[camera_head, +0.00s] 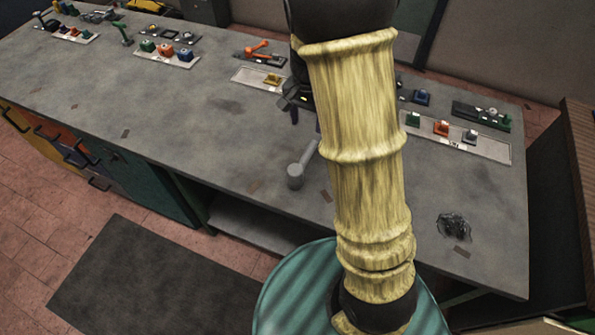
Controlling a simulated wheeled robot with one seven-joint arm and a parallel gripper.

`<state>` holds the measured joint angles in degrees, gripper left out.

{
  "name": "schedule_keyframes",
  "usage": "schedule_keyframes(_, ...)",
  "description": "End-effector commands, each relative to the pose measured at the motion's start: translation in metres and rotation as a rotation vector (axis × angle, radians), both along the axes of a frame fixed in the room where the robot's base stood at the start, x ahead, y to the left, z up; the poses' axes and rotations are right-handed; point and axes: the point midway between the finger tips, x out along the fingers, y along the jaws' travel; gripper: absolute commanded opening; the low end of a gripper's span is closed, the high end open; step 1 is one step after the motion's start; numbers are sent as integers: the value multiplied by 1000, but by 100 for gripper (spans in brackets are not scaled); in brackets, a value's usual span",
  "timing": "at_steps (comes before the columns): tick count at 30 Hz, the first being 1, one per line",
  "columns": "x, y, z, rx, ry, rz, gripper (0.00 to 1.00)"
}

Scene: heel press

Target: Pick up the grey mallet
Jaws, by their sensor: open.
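The grey mallet (296,177) lies on the grey workbench (215,125), close to its front edge. Its round head is toward the front edge, and its handle runs up and right until my arm hides the end. My gripper (292,107) is dark and partly hidden behind my yellow arm. In the picture it shows just above the mallet, apart from the head. It is open, with nothing seen in it. How high it is over the bench cannot be told.
White trays with small coloured pieces stand along the back: one at the left (166,58), one at the right (458,138). An orange-handled tool (259,53) lies at the back middle. A dark crumpled heap (454,226) lies at the right. The left middle bench is mostly clear.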

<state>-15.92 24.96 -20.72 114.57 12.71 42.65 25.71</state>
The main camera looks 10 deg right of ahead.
Motion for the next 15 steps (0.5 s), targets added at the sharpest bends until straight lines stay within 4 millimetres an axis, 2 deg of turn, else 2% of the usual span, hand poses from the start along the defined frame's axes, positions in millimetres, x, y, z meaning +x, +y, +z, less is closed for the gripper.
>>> schedule_keyframes(5,0,0,-10,0,2,1,49)
schedule_keyframes(15,-1,0,-68,0,5,1,49)
